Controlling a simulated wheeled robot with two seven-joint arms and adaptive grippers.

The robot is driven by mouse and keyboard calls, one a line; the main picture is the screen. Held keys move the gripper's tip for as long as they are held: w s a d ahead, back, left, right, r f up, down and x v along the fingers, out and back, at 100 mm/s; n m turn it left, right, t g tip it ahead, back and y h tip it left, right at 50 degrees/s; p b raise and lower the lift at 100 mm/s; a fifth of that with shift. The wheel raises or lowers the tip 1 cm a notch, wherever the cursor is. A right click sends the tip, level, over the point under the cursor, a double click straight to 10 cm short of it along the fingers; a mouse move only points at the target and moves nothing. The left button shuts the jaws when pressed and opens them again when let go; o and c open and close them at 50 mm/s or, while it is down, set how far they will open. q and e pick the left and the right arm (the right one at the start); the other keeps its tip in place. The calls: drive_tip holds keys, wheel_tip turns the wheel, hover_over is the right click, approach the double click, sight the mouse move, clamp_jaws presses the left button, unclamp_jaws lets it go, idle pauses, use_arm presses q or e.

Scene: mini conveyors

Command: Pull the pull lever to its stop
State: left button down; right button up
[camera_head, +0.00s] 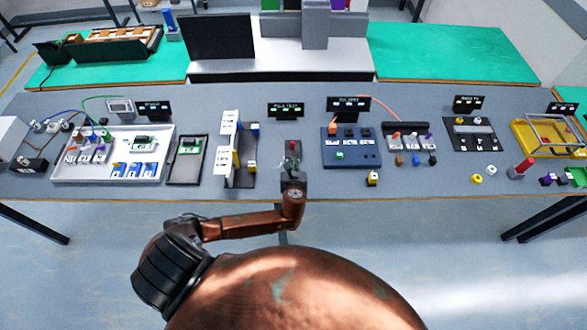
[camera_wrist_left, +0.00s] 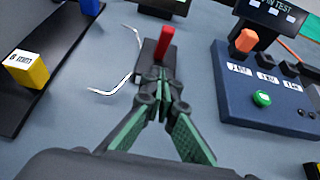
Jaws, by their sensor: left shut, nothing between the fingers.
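The pull lever shows in the left wrist view as a red upright handle (camera_wrist_left: 165,45) on a dark base (camera_wrist_left: 152,62). In the head view the red handle (camera_head: 293,146) stands below the "PULL TEST" sign (camera_head: 286,107). My left gripper (camera_wrist_left: 162,76) is shut with its fingertips together, just in front of the lever base. Nothing shows between the fingers. In the head view the left gripper (camera_head: 292,172) is at the table's front, in line with the lever. Whether the fingertips touch the lever cannot be told. My right gripper is not in view.
Right of the lever is a blue box (camera_head: 350,147) with a green button (camera_wrist_left: 262,98) and an orange part (camera_wrist_left: 243,41). Left is a dark rail with a yellow block (camera_wrist_left: 26,69). A bent white wire (camera_wrist_left: 108,88) lies beside the lever base.

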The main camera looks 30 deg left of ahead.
sight(293, 146)
use_arm(q)
drive_tip(key=shift+w+a+r, duration=0.15)
drive_tip(key=shift+w+a, duration=0.25)
drive_tip(key=shift+w, duration=0.3)
drive_tip(key=shift+w+a+r, duration=0.1)
drive_tip(key=shift+w+a, duration=0.35)
drive_tip(key=shift+w, duration=0.2)
drive_tip(key=shift+w+a+r, duration=0.15)
drive_tip(key=shift+w+a, duration=0.25)
drive_tip(key=shift+w, duration=0.3)
